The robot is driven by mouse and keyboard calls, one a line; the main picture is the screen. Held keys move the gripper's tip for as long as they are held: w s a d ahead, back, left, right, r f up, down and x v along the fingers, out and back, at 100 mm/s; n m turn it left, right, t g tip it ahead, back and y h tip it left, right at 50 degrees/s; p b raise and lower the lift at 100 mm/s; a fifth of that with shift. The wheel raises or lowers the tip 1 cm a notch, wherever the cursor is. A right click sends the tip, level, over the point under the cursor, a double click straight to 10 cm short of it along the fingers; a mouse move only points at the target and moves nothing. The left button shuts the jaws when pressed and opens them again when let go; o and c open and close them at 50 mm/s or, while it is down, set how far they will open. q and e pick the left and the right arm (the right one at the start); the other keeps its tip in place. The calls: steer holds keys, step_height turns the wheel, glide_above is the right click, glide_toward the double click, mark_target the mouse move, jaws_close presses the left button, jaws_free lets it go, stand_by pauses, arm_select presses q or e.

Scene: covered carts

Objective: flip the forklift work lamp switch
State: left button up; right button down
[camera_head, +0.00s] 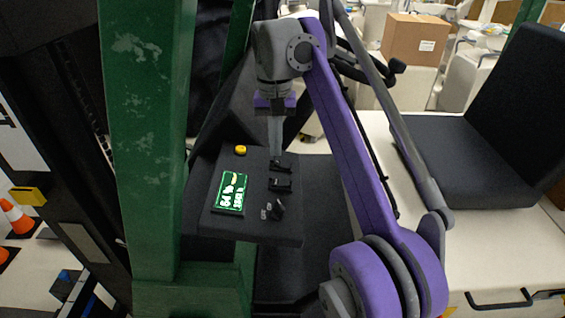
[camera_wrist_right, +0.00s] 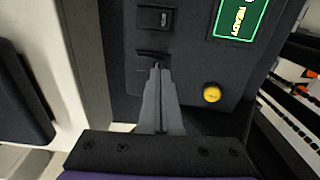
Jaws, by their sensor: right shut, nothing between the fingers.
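A dark control panel (camera_head: 250,228) carries two black rocker switches in a column. The far switch (camera_head: 281,164) is at the fingertips of my right gripper (camera_head: 276,154). The other switch (camera_head: 280,185) is just nearer to me. In the right wrist view the shut fingers (camera_wrist_right: 157,70) reach the edge of the far switch (camera_wrist_right: 152,55) and partly cover it; I cannot tell whether they touch. The other switch (camera_wrist_right: 155,18) is clear of them. No lamp label is readable. My left gripper is not in view.
A lit green display (camera_head: 230,192), a yellow button (camera_head: 240,150) and a dark knob (camera_head: 275,210) share the panel. A green post (camera_head: 150,130) stands left of it. A black seat (camera_head: 450,155) is at the right. A cardboard box (camera_head: 414,42) is behind.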

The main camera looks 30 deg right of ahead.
mark_target(276, 161)
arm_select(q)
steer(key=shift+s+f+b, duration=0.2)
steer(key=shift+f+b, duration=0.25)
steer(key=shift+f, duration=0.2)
arm_select(e)
steer(key=shift+f, duration=1.05)
steer(key=shift+r, duration=0.1)
steer(key=shift+r+p, duration=0.65)
steer(key=shift+r, duration=0.2)
steer(key=shift+r+p, duration=1.75)
steer(key=shift+r, duration=0.95)
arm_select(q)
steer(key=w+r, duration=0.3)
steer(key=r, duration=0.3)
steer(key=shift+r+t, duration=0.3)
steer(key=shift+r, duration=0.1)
arm_select(e)
steer(key=shift+w+f, duration=0.1)
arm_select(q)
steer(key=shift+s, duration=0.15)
